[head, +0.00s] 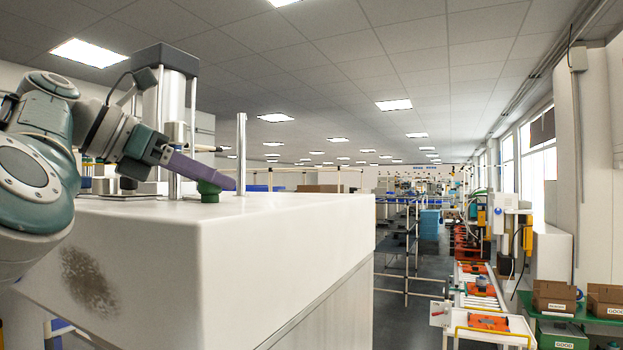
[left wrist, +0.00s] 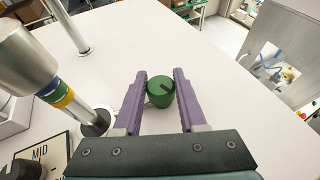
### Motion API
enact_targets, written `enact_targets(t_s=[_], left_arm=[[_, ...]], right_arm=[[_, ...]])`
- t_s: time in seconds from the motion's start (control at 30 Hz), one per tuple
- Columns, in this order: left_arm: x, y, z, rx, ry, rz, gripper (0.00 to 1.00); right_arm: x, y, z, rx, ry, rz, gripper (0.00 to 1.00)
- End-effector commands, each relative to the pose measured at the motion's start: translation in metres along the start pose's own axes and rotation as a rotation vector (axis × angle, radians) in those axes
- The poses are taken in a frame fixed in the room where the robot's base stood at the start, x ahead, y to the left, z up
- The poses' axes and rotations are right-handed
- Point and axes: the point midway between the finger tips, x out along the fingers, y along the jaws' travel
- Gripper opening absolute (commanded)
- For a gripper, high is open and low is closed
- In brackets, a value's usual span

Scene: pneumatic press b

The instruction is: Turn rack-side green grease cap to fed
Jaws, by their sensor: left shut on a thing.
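The green grease cap (head: 208,192) stands on the white top of the press housing (head: 280,205), near its right part. In the left wrist view the cap (left wrist: 159,95) is round with a dark slot across its top, slanting. My left gripper (head: 228,184) has purple fingers and reaches in from the left at cap height. The cap's position marks are hidden. My right gripper is in neither view.
A steel post (head: 241,150) rises behind the cap. The press cylinder (head: 170,105) and its rods stand close to my left arm. In the left wrist view a banded column (left wrist: 50,85) and a "MID" plate (left wrist: 42,152) lie left of the fingers. The top to the right is clear.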

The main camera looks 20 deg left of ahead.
Motion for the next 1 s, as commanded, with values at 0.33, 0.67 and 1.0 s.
enact_targets(t_s=[0.33,0.67,1.0], left_arm=[[0.0003,0.0007,0.0006,0.064,0.000,-0.154,0.00],[0.0012,0.0000,0.0000,0.085,0.002,-0.202,0.00],[0.0016,-0.0002,-0.0003,0.085,0.003,-0.204,0.00]], right_arm=[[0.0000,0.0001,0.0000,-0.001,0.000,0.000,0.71],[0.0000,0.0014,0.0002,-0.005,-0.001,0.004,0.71],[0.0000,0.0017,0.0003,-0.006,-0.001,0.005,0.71]])
